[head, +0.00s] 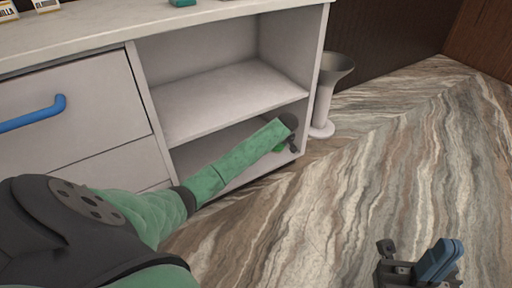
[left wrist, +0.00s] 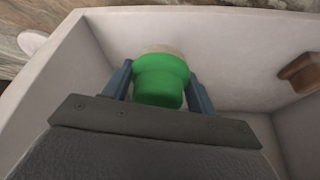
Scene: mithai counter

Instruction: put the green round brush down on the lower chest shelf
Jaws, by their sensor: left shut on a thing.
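The green round brush (left wrist: 160,82) is between the two blue fingers of my left gripper (left wrist: 160,85) in the left wrist view. A pale part shows at its far end, close to a light surface of the chest; I cannot tell whether they touch. In the head view my left arm reaches into the lower chest shelf (head: 233,180), with the left gripper (head: 290,138) at its right end. A small bit of the green brush (head: 279,149) shows below it; the rest is hidden. My right gripper (head: 420,265) is at the bottom right, above the floor, with nothing visible in it.
The upper shelf (head: 225,98) is bare. A drawer with a blue handle (head: 35,113) is at left. A grey flared stand (head: 325,95) is right of the chest. A brown block (left wrist: 300,72) shows in the left wrist view. The marbled floor at right is clear.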

